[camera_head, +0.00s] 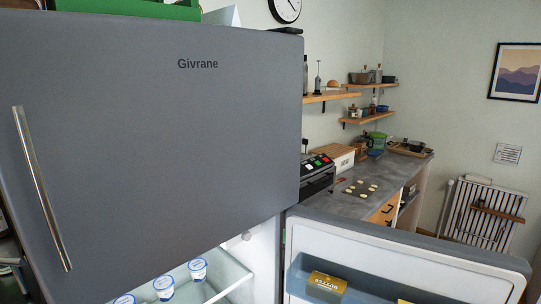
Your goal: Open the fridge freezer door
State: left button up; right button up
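The grey freezer door (160,130) with the word "Givrane" fills the left and middle of the head view. It looks shut. Its long upright metal handle (42,190) is on the left side, slightly tilted in the picture. Below it, the fridge compartment is open, and its lower door (400,250) is swung out to the right. Neither of my grippers can be made out in this view, and nothing is seen touching the handle.
Several white and blue cups (164,287) stand on a shelf inside the fridge. The open lower door has a bin with a yellow butter pack (326,283). A grey counter (365,190) runs behind it. A green object (130,8) lies on the fridge top.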

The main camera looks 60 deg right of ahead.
aim_at(133, 150)
jog(key=l+z, duration=0.1)
jog(key=z, duration=0.85)
jog(key=l+z, duration=0.1)
jog(key=z, duration=0.4)
jog(key=k+u, duration=0.15)
jog(key=k+j, duration=0.05)
